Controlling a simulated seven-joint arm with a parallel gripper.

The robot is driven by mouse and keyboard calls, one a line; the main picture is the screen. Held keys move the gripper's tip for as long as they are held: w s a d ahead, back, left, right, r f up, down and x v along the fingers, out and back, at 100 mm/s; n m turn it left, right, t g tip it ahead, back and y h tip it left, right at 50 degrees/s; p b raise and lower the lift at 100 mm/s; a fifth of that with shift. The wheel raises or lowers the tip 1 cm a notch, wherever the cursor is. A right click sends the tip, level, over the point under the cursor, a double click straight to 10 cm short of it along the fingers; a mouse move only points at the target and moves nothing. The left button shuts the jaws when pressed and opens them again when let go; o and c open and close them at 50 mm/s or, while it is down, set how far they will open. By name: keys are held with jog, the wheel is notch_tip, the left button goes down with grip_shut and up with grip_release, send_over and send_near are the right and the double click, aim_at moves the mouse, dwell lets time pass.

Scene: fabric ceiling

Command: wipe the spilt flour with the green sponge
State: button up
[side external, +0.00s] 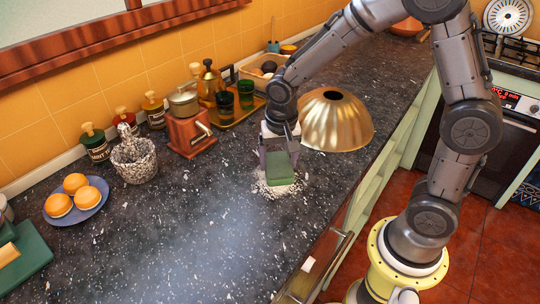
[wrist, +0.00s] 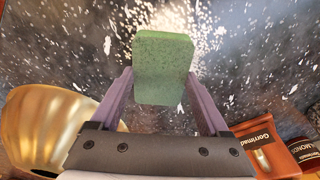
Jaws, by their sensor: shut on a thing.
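The green sponge (side external: 280,168) is a small block held between the two fingers of my gripper (side external: 280,150). The wrist view shows the sponge (wrist: 163,67) with a purplish finger of my gripper (wrist: 160,90) against each side. The spilt flour (side external: 272,188) is a pale speckled patch on the dark counter, below and around the sponge. In the wrist view the flour (wrist: 205,25) spreads behind the sponge, which hides part of it. I cannot tell whether the sponge touches the counter.
A brass bowl-shaped dome (side external: 336,118) stands close to the right of my gripper. A coffee grinder (side external: 190,132) and a stone mortar (side external: 134,160) stand to the left.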

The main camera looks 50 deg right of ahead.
jog(key=shift+s, duration=4.3)
notch_tip(320, 180, up, 8)
jog(key=shift+r, duration=0.1)
